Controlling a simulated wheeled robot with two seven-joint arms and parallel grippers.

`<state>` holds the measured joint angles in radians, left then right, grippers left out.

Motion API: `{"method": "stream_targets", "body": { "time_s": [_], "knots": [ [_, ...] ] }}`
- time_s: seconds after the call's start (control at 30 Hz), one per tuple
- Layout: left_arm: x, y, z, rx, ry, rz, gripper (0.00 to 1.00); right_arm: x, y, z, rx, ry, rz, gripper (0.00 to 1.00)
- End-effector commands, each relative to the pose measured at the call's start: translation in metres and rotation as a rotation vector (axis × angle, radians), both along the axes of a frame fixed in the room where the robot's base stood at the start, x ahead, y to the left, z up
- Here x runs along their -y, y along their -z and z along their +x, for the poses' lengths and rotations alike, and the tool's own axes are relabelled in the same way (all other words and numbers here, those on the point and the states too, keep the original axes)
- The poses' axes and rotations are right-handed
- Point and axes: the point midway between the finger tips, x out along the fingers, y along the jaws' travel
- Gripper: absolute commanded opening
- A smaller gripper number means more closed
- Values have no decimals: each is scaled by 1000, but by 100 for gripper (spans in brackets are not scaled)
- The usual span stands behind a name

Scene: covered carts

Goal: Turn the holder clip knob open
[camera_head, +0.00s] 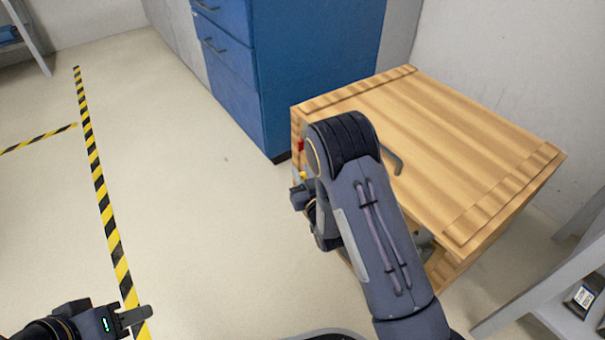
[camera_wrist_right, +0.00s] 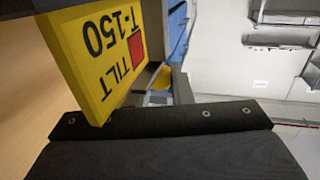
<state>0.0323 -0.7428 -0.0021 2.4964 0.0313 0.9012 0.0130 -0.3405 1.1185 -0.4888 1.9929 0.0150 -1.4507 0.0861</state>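A wooden crate-like cart (camera_head: 455,140) with a slatted lid stands at the right in the head view. My right arm reaches across its near left side. My right gripper (camera_head: 300,196) is at that side face, mostly hidden by my arm. A small red part (camera_head: 300,145) and a small yellow part (camera_head: 303,175) show just above it. In the right wrist view a yellow plate (camera_wrist_right: 95,55) marked "TILT T-150" with a red square is very close. A small yellow piece (camera_wrist_right: 161,79) lies beyond it. I cannot clearly make out the holder clip knob. My left gripper (camera_head: 138,315) is low at the left, away from the cart.
A blue drawer cabinet (camera_head: 315,60) stands behind the cart. A grey shelf (camera_head: 555,300) is close at the lower right. Yellow-black floor tape (camera_head: 98,180) runs down the left. The floor between tape and cart is clear.

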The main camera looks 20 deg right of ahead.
Motion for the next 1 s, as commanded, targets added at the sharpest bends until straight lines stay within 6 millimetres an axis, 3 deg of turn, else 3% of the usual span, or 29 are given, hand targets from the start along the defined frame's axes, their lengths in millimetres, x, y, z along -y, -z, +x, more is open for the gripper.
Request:
{"method": "stream_targets", "body": {
  "time_s": [0.47,1.0],
  "knots": [
    [0,0,0,0,0,0,36,-2,1,0,-1,81,3,0],
    [0,0,0,0,0,0,36,-3,1,0,-3,541,2,0]
  ]
}}
